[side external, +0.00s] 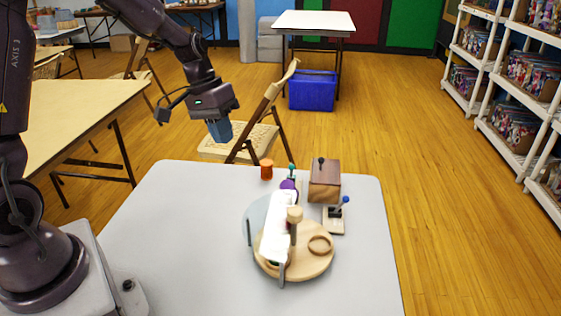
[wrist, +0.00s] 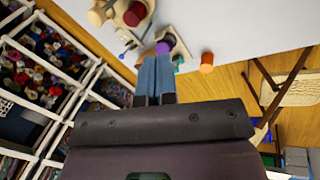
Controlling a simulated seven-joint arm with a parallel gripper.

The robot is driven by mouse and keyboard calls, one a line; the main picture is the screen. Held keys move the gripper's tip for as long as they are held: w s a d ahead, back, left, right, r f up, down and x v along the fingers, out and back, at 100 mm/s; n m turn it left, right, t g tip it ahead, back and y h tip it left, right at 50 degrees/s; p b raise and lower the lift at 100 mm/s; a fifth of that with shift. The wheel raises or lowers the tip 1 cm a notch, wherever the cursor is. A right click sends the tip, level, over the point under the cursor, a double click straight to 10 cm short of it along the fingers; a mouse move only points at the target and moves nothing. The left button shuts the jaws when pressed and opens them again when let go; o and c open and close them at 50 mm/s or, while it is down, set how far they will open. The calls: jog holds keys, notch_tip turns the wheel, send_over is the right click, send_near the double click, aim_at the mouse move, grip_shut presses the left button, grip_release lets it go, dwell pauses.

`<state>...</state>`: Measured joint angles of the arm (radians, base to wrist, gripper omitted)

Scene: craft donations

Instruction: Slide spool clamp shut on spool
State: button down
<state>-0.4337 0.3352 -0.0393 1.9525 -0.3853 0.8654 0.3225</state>
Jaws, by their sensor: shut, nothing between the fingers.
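My gripper (side external: 218,131) hangs high above the far left of the grey table, apart from everything on it. Its blue fingers (wrist: 154,78) are together with nothing between them. On the table a round wooden board (side external: 318,265) carries a long white piece (side external: 277,230), an upright wooden peg (side external: 294,214) and a flat wooden ring (side external: 320,245). A purple round piece (side external: 288,185) is at the white piece's far end; it also shows in the wrist view (wrist: 163,48). I cannot tell which parts are the spool and its clamp, or whether the clamp is shut.
A brown wooden box (side external: 324,182) with a dark knob and a small base with a blue-knobbed lever (side external: 337,212) stand right of the purple piece. An orange cylinder (side external: 266,169) stands near the far edge. The table's left side (side external: 170,235) is clear.

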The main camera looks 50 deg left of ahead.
jog(key=w+a+f+t+h, duration=0.2)
jog(key=w+a+f, duration=0.5)
jog(key=w+f, duration=0.3)
jog(key=m+t, duration=0.3)
send_near(291, 173)
jog(key=w+f, duration=0.2)
jog(key=f, duration=0.1)
jog(key=w+f, duration=0.1)
jog(key=w, duration=0.1)
jog(key=shift+w+d+f, duration=0.1)
jog(key=shift+d+f, duration=0.25)
jog(key=shift+s+d, duration=1.35)
jog(key=shift+d, duration=0.1)
jog(key=shift+r, duration=0.1)
